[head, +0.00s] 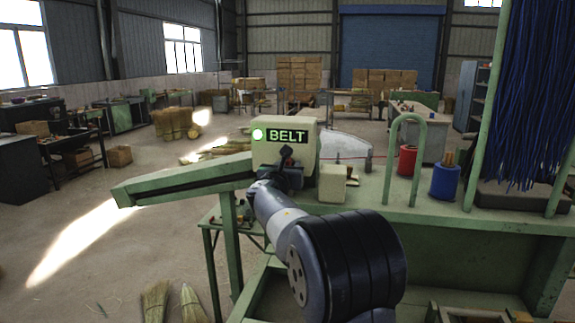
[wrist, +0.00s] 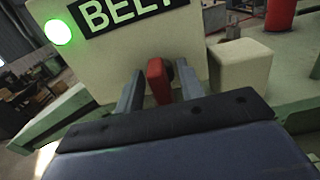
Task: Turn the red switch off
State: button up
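The red switch (wrist: 158,80) is a red lever on the front of the cream box labelled BELT (head: 284,152). In the wrist view it stands between the two grey fingers of my gripper (wrist: 160,90), with a small gap visible on each side. The gripper is open around it. A green lamp (head: 257,134) glows on the box beside the BELT label; it also shows in the wrist view (wrist: 58,32). In the head view my gripper (head: 286,160) is in front of the box and hides the switch.
The box stands on a green machine bench (head: 450,210) with a sloping green arm (head: 185,182) at left. A smaller cream block (head: 333,185) is right of the box. A green hoop (head: 391,150), red spool (head: 407,160) and blue spool (head: 446,182) stand farther right.

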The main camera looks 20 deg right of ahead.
jog(key=shift+c, duration=0.3)
jog(key=c, duration=0.7)
jog(key=shift+o, duration=0.2)
jog(key=shift+f+b, duration=0.1)
jog(key=shift+b, duration=0.2)
jog(key=shift+d+f+m+b, duration=0.1)
jog(key=shift+f+m+b, duration=0.05)
jog(key=shift+m+b, duration=0.9)
jog(key=m+b, duration=0.4)
jog(key=shift+s, duration=0.1)
jog(key=m+b, duration=0.5)
jog(key=m, duration=0.1)
jog(key=shift+d+f+m+b, duration=0.15)
jog(key=shift+m+b, duration=0.2)
jog(key=shift+b, duration=0.05)
jog(key=shift+m+b, duration=1.7)
jog(key=shift+m, duration=0.9)
